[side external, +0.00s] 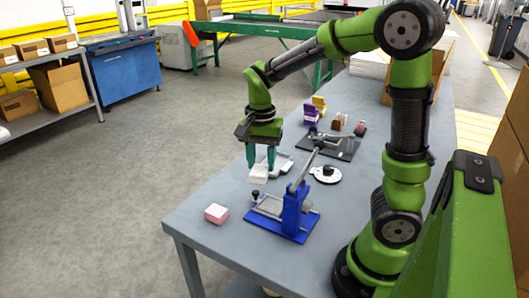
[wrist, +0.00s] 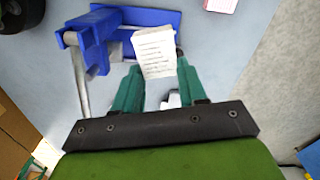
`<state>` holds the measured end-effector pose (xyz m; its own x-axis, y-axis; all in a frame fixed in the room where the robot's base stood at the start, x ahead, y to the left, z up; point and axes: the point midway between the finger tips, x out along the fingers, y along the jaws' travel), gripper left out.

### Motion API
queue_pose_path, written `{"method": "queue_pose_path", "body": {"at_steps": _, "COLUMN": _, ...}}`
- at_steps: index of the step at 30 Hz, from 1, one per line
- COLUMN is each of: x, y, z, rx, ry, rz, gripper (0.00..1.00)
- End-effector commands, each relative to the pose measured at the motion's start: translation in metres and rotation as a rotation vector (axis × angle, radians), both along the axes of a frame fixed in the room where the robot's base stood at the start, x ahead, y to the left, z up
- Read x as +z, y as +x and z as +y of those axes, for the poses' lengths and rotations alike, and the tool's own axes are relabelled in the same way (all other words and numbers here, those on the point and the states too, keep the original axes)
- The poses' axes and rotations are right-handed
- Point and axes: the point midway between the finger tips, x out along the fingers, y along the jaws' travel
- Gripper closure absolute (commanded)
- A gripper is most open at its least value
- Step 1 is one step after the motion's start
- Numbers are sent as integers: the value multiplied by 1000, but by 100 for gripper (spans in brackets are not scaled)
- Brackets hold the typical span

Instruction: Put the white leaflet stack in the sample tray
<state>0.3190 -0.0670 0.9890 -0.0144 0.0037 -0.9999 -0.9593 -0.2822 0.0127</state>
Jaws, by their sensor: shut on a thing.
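The white leaflet stack (side external: 259,174) is a small block held at the fingertips of my gripper (side external: 261,166). In the wrist view the stack (wrist: 154,50) shows lines of print on its face, and the green fingers of my gripper (wrist: 156,64) are shut on its sides. My gripper points down above the table. A light grey shallow tray (side external: 283,164), which looks like the sample tray, lies just behind and to the right of the fingers, partly hidden by them. In the wrist view only a pale piece, perhaps this tray (wrist: 173,100), shows between the fingers.
A blue lever fixture (side external: 291,215) stands close in front of the gripper. A pink-and-white stack (side external: 216,213) lies near the table's front left. A round white disc with a black knob (side external: 325,174) and a black-based fixture (side external: 338,147) are to the right and behind.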

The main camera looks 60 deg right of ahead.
Motion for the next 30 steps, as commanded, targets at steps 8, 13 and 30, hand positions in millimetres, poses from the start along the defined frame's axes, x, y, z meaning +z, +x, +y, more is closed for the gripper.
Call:
{"method": "queue_pose_path", "body": {"at_steps": 8, "x": 15, "y": 21, "z": 24, "rx": 670, "ry": 5, "rz": -4, "gripper": 92}}
{"method": "queue_pose_path", "body": {"at_steps": 13, "x": 23, "y": 32, "z": 41, "rx": 1018, "ry": 8, "rz": -8, "gripper": 92}}
{"method": "queue_pose_path", "body": {"at_steps": 30, "x": 20, "y": 50, "z": 43, "rx": 1221, "ry": 6, "rz": -12, "gripper": 92}}
